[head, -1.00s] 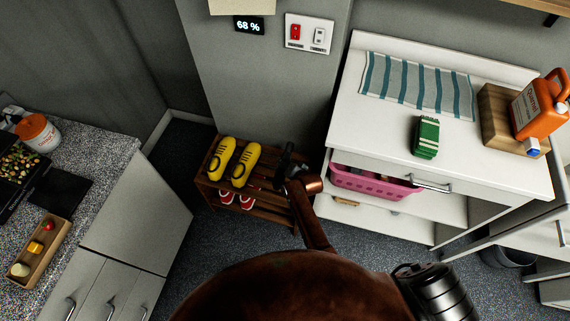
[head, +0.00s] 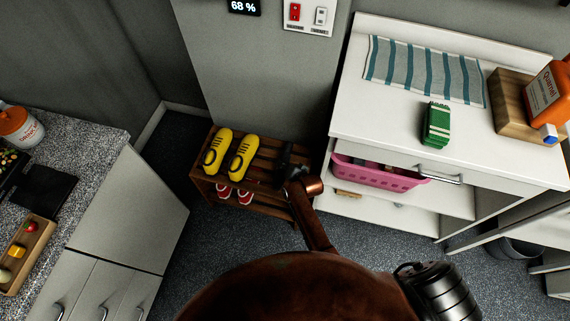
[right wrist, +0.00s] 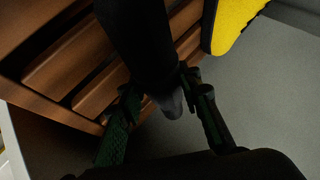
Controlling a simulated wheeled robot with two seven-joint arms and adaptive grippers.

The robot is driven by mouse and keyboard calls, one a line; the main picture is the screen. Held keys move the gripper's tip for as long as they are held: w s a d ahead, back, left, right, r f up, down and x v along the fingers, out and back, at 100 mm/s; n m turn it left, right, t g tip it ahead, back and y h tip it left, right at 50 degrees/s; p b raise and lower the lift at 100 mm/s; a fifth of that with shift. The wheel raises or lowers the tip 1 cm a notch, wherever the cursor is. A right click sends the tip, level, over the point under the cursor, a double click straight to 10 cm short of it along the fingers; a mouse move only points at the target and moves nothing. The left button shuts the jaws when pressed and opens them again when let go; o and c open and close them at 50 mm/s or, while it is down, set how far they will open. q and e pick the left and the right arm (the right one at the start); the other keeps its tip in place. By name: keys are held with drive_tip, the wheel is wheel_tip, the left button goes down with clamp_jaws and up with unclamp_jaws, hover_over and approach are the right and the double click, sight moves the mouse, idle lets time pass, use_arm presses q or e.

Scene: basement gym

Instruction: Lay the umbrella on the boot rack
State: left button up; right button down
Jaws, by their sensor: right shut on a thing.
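The boot rack (head: 268,153) is a low brown slatted wooden rack against the grey wall in the head view. A yellow pair of shoes (head: 242,158) stands on its top, left of the bare slats. My right gripper (head: 291,182) is over the rack's right end, shut on the dark umbrella (head: 285,156), of which only a short part shows in the head view. In the right wrist view the umbrella (right wrist: 140,35) runs between the fingers, over the rack's slats (right wrist: 75,65). I cannot tell whether it touches them. My left gripper is out of view.
Red-and-white shoes (head: 244,196) sit on the rack's lower level. A white cabinet with a pink basket (head: 375,176) stands close at the rack's right. A grey counter unit (head: 130,215) is at the left. Carpet lies free in front of the rack.

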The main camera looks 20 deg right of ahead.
drive_tip(key=shift+f, duration=0.5)
drive_tip(key=c, duration=1.8)
unclamp_jaws()
drive_tip(key=shift+c, duration=0.2)
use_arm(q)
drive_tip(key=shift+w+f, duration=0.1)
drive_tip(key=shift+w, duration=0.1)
use_arm(e)
drive_tip(key=o, duration=0.5)
drive_tip(key=shift+f, duration=0.1)
wheel_tip(320, 180, up, 10)
drive_tip(key=shift+r, duration=0.15)
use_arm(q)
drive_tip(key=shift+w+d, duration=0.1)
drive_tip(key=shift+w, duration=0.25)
